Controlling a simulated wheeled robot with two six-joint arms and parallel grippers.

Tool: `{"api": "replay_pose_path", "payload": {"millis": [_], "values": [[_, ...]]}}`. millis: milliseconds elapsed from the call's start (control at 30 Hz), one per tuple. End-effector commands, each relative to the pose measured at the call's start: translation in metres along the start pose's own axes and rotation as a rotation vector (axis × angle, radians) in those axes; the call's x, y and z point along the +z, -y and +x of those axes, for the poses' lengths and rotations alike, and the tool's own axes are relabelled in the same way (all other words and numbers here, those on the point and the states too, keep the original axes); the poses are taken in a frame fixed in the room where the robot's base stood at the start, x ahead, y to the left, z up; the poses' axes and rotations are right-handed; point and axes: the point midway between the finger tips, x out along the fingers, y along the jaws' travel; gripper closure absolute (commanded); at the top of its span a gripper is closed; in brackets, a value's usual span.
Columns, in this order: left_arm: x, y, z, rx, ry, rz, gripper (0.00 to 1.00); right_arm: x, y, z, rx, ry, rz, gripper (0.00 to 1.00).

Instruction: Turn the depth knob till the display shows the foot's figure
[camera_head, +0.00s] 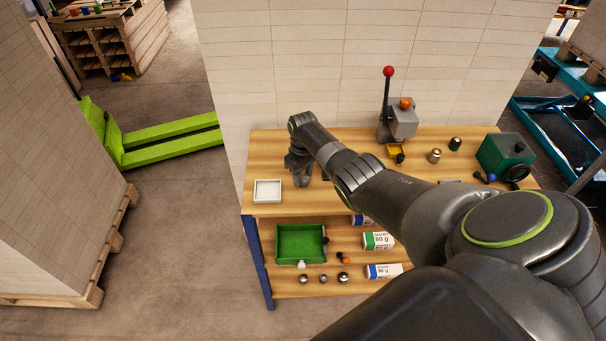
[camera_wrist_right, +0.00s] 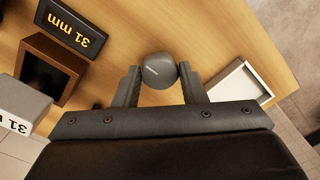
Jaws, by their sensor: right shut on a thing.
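The depth knob (camera_wrist_right: 158,70) is a dark round knob with a short pale mark on it. It sits between the two fingers of my right gripper (camera_wrist_right: 160,80), which is shut on it. In the head view my right gripper (camera_head: 301,175) points down at the bench top and hides the knob. The display (camera_wrist_right: 77,27) is a black panel with yellow figures reading "31 mm", tilted in the right wrist view. A grey block (camera_wrist_right: 22,104), partly cut off, carries the figure "31 mm"; it looks like the foot. My left gripper is not in view.
A white tray (camera_head: 267,191) lies left of my right gripper. A grey device with a red-knobbed lever (camera_head: 387,95) stands at the back of the wooden bench (camera_head: 350,212). A green machine (camera_head: 504,152) stands on the right. Paper reams (camera_head: 379,240) and a green bin (camera_head: 300,243) are below.

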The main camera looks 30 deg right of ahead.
Motion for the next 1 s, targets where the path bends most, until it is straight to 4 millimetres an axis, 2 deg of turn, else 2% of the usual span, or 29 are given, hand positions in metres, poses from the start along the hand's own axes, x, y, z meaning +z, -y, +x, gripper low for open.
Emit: {"api": "replay_pose_path", "payload": {"millis": [33, 200, 467, 667, 867, 1000], "values": [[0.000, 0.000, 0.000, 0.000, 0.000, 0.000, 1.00, -0.001, -0.001, -0.001, 0.003, -0.002, 0.000, 0.60], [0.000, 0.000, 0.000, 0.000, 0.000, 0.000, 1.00, -0.001, -0.001, -0.001, 0.002, -0.002, -0.001, 0.41], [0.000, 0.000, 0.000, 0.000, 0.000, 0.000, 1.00, 0.000, 0.000, -0.001, 0.000, -0.001, -0.001, 0.41], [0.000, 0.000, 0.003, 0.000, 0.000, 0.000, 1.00, -0.001, -0.001, -0.008, 0.001, -0.003, -0.001, 0.41], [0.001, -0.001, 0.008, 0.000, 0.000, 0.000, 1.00, -0.001, -0.001, -0.025, 0.001, -0.004, -0.002, 0.41], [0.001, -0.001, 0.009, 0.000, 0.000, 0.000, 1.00, -0.001, -0.001, -0.050, 0.002, -0.005, -0.001, 0.41]]}}
